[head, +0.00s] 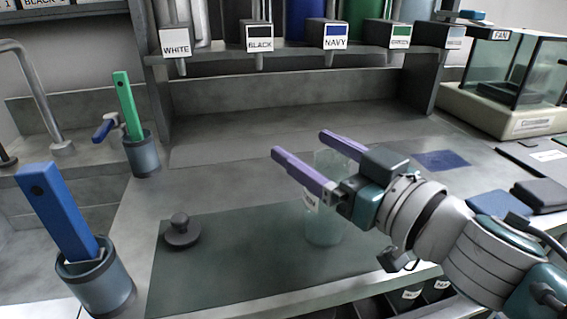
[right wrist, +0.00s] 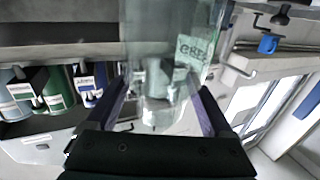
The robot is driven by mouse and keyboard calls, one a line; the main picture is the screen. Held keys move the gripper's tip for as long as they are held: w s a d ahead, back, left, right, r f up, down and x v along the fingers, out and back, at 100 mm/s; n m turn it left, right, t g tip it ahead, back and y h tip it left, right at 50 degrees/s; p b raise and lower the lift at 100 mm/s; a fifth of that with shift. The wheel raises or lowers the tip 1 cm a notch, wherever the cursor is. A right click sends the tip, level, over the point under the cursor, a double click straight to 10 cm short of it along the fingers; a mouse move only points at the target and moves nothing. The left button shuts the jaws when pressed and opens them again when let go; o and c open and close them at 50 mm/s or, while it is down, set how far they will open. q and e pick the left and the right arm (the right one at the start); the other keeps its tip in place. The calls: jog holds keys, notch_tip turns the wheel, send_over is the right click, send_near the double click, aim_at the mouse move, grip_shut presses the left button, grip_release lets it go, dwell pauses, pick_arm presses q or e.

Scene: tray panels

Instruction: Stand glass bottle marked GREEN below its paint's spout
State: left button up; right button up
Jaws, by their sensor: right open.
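A clear glass bottle (head: 324,226) stands upright on the dark mat, partly hidden behind my right gripper. In the right wrist view the bottle (right wrist: 165,95) shows large between the two fingers, with a label reading "GRE…", the rest cut off. My right gripper (head: 300,144) has purple fingers spread apart, one on each side of the bottle's upper part; I cannot tell whether they touch it. The green paint's spout (head: 396,60), under a green-marked tag, is on the rack at the back, right of the NAVY spout (head: 328,60). My left gripper is not in view.
The mat (head: 235,270) also bears a dark round stopper (head: 182,232). Cups with a blue brush (head: 55,210) and a green brush (head: 128,105) stand at left. A glass-walled balance (head: 510,80) and folded cloths (head: 500,204) are at right. The counter below the spouts is clear.

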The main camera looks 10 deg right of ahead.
jog(key=shift+c, duration=0.3)
grip_shut()
dwell(0.4)
dwell(0.3)
